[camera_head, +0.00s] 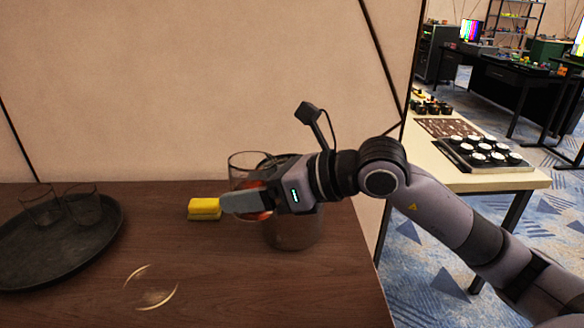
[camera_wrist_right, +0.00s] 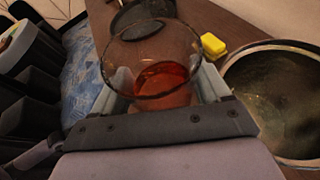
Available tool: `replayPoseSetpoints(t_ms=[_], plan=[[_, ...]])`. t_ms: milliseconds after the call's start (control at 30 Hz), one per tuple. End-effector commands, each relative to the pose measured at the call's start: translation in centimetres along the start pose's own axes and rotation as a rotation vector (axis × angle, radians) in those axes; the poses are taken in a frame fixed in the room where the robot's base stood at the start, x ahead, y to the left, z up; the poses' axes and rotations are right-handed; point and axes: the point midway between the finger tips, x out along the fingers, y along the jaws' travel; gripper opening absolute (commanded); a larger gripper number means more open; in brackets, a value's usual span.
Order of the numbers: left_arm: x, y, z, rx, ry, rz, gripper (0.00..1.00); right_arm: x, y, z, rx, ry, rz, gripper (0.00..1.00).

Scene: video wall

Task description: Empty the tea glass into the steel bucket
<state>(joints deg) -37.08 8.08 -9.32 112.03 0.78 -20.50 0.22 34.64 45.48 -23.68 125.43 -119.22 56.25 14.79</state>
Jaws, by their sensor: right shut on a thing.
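The tea glass (camera_head: 250,165) is clear, with red-brown tea in its lower part. In the wrist view the tea glass (camera_wrist_right: 156,45) shows its open rim and the tea inside. My right gripper (camera_head: 235,203) is shut on the glass, with a finger on each side in the wrist view (camera_wrist_right: 163,88). The glass looks about upright, beside the bucket. The steel bucket (camera_head: 292,238) stands on the brown table, partly hidden behind my right gripper. Its open top (camera_wrist_right: 285,95) is to the right of the glass in the wrist view. My left gripper is not in view.
A yellow sponge (camera_head: 204,209) lies on the table (camera_head: 220,285) left of the bucket. A dark round tray (camera_head: 50,262) with two empty glasses (camera_head: 84,207) is at the far left. A curved bright mark (camera_head: 150,303) shows on the front wood. The table's front middle is clear.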

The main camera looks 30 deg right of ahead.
Motion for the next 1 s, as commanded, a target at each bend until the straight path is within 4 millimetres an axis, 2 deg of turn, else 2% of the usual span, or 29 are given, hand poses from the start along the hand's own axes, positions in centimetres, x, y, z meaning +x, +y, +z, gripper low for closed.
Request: replayPoseSetpoints(t_ms=[800,1000], plan=[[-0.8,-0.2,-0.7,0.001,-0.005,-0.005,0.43,-1.6,-3.3,2.9,0.487,-0.071,0.201,0.32],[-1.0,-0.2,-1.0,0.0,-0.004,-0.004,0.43,-1.9,-3.4,3.6,0.606,-0.086,0.251,0.32]])
